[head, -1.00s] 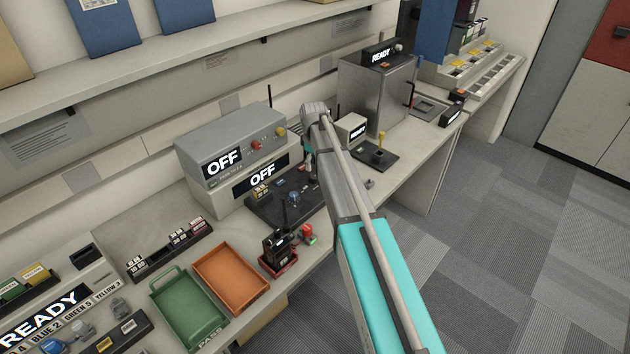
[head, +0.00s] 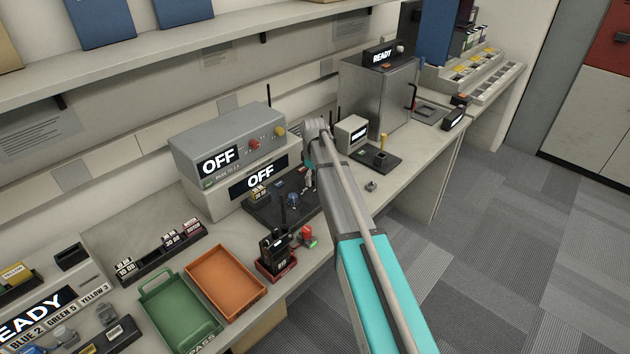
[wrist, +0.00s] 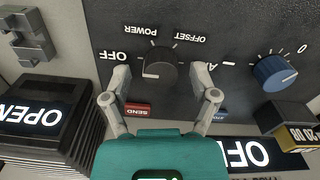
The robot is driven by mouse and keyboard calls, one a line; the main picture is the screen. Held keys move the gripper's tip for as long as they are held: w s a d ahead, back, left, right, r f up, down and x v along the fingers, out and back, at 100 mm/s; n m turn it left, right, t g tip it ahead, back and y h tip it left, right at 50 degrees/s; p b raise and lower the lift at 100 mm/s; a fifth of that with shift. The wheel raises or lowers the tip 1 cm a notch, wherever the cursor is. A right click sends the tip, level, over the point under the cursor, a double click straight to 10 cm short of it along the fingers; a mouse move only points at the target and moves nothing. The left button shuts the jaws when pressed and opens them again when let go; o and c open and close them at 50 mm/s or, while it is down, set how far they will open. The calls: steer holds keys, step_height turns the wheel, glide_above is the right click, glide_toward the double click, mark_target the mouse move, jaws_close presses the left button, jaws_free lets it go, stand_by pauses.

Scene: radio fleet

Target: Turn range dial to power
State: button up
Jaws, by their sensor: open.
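The range dial (wrist: 160,68) is a dark round knob with a pale mark on the dark test panel (wrist: 215,25) in the wrist view. Upside-down labels OFF, POWER, OFFSET and A stand around it. The pale mark is on the OFF side of the knob. My gripper (wrist: 161,76) is open, with one finger on each side of the dial; I cannot tell if they touch it. In the head view my gripper (head: 309,178) is over the panel (head: 262,212), and my arm hides part of that area.
A blue knob (wrist: 275,73) sits right of the dial, and a red SEND button (wrist: 138,109) is near the left finger. A grey unit with OFF displays (head: 228,150) stands behind the panel. A radio in a red cradle (head: 275,265) and an orange tray (head: 226,305) are in front.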

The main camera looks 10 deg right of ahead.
stand_by(0.3)
jaws_close()
steer(key=shift+d, duration=0.15)
stand_by(0.3)
steer(key=shift+m, duration=0.4)
steer(key=m, duration=0.5)
steer(key=shift+w, duration=0.1)
steer(key=m, duration=0.6)
